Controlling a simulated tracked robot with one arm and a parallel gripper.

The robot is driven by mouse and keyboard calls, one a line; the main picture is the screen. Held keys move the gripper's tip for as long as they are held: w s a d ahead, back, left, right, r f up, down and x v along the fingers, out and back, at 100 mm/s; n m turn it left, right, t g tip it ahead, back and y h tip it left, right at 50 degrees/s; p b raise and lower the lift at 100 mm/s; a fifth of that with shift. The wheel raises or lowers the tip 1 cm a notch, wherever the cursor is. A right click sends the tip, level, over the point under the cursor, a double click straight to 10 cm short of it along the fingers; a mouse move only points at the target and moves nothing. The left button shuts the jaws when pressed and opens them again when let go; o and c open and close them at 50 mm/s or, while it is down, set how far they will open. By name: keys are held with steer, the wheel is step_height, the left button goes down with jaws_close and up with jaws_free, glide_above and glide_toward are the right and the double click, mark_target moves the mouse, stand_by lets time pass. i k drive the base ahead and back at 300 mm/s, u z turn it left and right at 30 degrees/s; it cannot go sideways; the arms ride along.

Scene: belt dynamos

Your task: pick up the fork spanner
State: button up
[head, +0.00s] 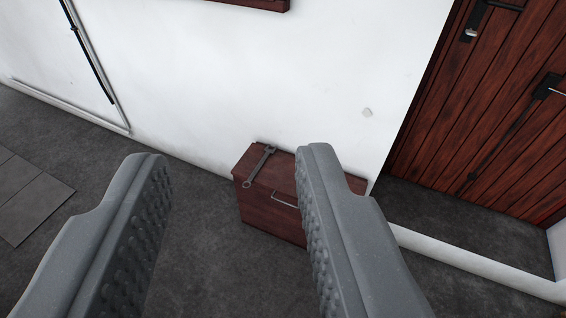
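The fork spanner (258,168) is a grey metal tool lying on top of a dark red wooden box (262,207). Its forked end points toward the wall. My gripper (233,158) is open and empty, with its two grey, knobbed fingers wide apart. The spanner shows between the fingers, beyond their tips and nearer the right finger. The fingers do not appear to touch it. The right finger hides part of the box.
The box stands against a white wall (230,75) and has a metal handle (285,200) on its front. A wooden door (490,110) is at the right, with a pale sill (480,267) before it. The dark floor (205,235) left of the box is clear.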

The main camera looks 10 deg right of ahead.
mark_target(268, 151)
steer(key=u, duration=0.4)
steer(key=i, duration=2.3)
steer(key=z, duration=0.8)
